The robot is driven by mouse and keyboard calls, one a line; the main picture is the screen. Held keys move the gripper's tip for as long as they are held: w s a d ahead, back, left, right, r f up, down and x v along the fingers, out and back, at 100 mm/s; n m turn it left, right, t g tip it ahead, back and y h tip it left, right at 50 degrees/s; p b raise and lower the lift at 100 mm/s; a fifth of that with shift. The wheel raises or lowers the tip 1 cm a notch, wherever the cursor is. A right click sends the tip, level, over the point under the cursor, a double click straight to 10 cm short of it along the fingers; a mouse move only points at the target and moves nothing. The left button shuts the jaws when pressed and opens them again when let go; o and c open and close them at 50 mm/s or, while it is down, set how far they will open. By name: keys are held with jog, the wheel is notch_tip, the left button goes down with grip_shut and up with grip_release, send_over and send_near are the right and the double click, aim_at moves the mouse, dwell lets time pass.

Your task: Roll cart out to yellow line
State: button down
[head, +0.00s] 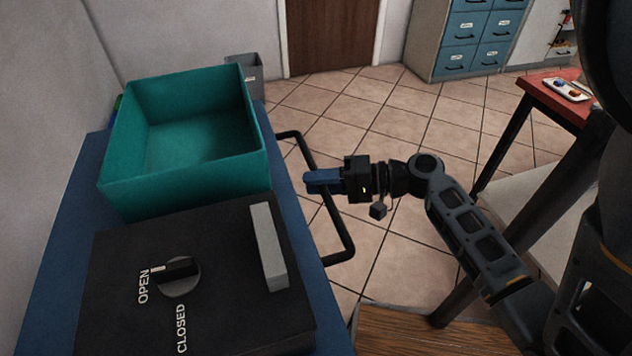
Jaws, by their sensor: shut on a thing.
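The cart (75,225) is on the left in the head view, with a blue top and a black bar handle (338,226) on its right side. My gripper (322,181) reaches in from the right and is shut on the handle near its middle. The blue fingers cover part of the bar. The cart's wheels are hidden below its top. No yellow line shows in this view.
On the cart are an open teal bin (185,185) and a black box (110,290) with a knob (180,277) near OPEN. A grey bin (246,70) stands behind. A red-topped table (535,88) and cabinet (466,40) are right. Tiled floor (370,115) between looks clear.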

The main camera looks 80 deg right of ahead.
jog(key=c, duration=1.1)
grip_release()
jog(key=shift+o, duration=0.2)
jog(key=v, duration=0.8)
